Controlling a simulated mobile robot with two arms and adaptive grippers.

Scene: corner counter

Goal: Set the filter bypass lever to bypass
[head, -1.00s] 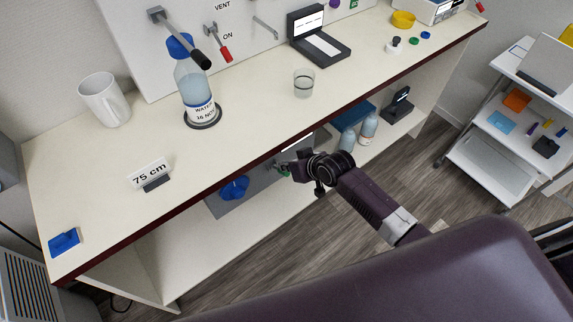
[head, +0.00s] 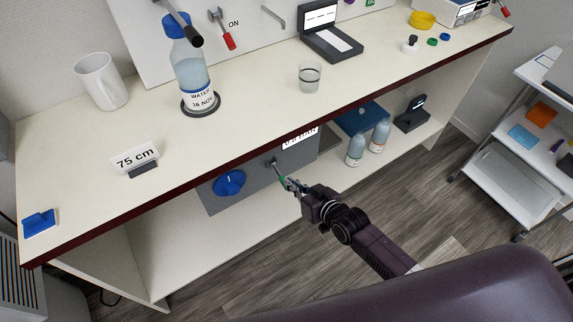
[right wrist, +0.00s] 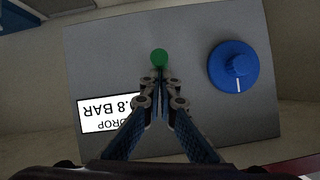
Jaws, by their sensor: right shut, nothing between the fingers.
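A grey panel (head: 212,200) stands on the shelf under the counter. It carries a small lever (head: 275,163) with a green end, which I take for the bypass lever, and a round blue knob (head: 229,182). My right gripper (head: 290,185) is at the lever's green end. In the right wrist view the green ball end (right wrist: 159,57) lies just beyond the shut fingertips (right wrist: 161,78), with nothing between them; I cannot tell whether they touch it. The blue knob (right wrist: 234,66) is to the right. No bypass marking is readable. My left gripper is out of view.
A display (right wrist: 108,114) on the panel reads 0.8 BAR, upside down in the wrist view. The counter's dark front edge (head: 200,172) overhangs the panel. Two bottles (head: 356,150) stand right of it on the shelf. A water bottle (head: 190,72) and mug (head: 101,82) stand on the counter.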

